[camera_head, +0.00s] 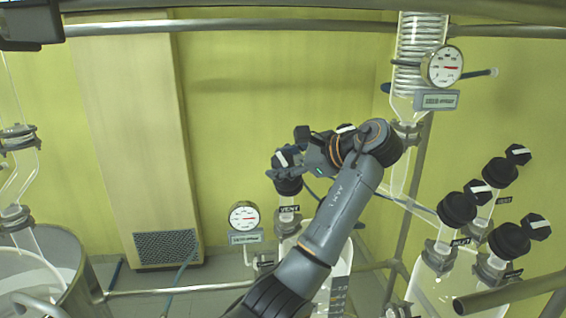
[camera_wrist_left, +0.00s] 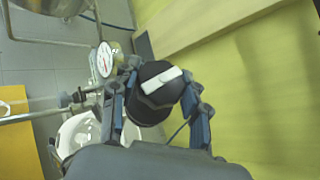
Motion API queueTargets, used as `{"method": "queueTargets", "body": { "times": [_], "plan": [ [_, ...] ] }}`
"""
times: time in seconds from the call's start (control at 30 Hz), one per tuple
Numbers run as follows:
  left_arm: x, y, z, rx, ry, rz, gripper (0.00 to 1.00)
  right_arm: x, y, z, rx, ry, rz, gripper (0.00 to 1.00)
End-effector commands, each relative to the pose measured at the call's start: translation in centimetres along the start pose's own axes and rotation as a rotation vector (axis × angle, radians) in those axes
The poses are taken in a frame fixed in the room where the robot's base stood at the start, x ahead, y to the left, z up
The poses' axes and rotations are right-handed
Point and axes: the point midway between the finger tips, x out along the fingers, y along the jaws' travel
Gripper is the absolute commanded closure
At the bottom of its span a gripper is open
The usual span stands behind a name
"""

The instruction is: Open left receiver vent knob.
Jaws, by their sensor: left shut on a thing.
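The left receiver vent knob (camera_head: 287,182) is black with a white bar on its face, above a "VENT" label on the glass receiver (camera_head: 340,268). My left gripper (camera_head: 284,163) is at this knob, and its fingers partly cover it in the head view. In the left wrist view the knob (camera_wrist_left: 156,90) sits between the two fingers of my left gripper (camera_wrist_left: 155,100), which are shut on its sides. The white bar is tilted in that view. My right gripper is not in view.
A round gauge (camera_head: 244,215) stands just left of the knob. Several other black knobs (camera_head: 457,209) are on glass vessels at right. A metal rail (camera_head: 270,25) crosses the top. A steel vessel (camera_head: 75,275) is at lower left.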

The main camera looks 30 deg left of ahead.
Motion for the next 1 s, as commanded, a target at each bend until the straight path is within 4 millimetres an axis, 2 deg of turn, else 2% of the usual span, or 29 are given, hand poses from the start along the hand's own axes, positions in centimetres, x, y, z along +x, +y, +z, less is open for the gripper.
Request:
{"method": "queueTargets", "body": {
  "times": [0.4,1.0],
  "plan": [
    [-0.15,-0.06,-0.04,-0.147,0.005,0.262,0.86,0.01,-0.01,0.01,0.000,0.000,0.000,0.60],
    [-0.05,-0.03,0.02,-0.280,0.005,0.495,0.86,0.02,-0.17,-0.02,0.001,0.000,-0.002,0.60]
  ]
}}
